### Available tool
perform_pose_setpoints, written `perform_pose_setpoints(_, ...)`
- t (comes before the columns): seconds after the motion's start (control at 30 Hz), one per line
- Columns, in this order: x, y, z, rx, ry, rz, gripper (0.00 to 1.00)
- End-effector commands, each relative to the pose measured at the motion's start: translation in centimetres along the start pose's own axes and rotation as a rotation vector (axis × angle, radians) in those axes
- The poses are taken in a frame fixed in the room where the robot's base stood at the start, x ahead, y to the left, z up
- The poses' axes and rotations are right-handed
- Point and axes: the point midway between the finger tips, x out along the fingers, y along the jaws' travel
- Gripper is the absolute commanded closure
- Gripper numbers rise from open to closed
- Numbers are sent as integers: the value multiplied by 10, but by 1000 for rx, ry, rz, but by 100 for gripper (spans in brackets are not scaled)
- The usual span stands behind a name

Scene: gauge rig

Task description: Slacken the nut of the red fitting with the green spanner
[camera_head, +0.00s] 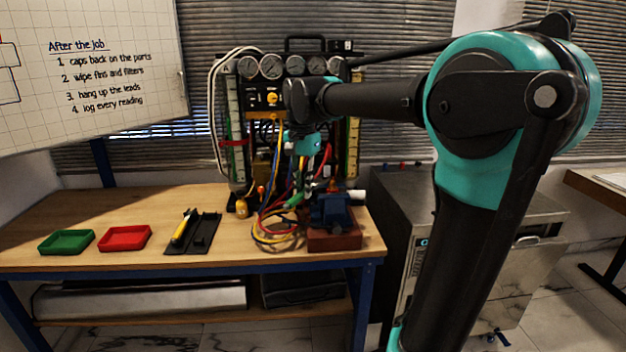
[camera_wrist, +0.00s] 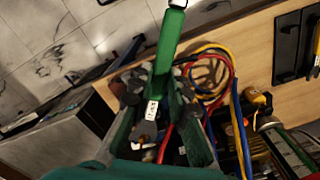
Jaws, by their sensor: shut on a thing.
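The green spanner (camera_wrist: 170,42) is held between the fingers of my gripper (camera_wrist: 160,88) in the wrist view, with its silver end at the top edge. A small white label (camera_wrist: 151,109) shows between the fingers. In the head view my gripper (camera_head: 306,172) is low in front of the gauge rig, and a green part of the spanner (camera_head: 295,200) shows just left of the blue vise (camera_head: 330,208). A red hose or part (camera_wrist: 165,145) shows below the spanner in the wrist view. I cannot make out the red fitting's nut, or whether the spanner touches it.
The gauge rig (camera_head: 262,98) stands behind, with red, yellow and blue hoses (camera_head: 270,232) looping onto the bench. A yellow tool (camera_head: 184,228) lies on a black holder (camera_head: 205,232). Green (camera_head: 66,242) and red (camera_head: 124,238) trays sit at left, with clear bench around them.

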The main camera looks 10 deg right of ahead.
Motion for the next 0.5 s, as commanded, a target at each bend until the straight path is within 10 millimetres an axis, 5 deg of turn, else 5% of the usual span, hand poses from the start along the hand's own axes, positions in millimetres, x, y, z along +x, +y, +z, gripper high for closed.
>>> perform_pose_setpoints(0.5,3,1,6,1,0,0,100)
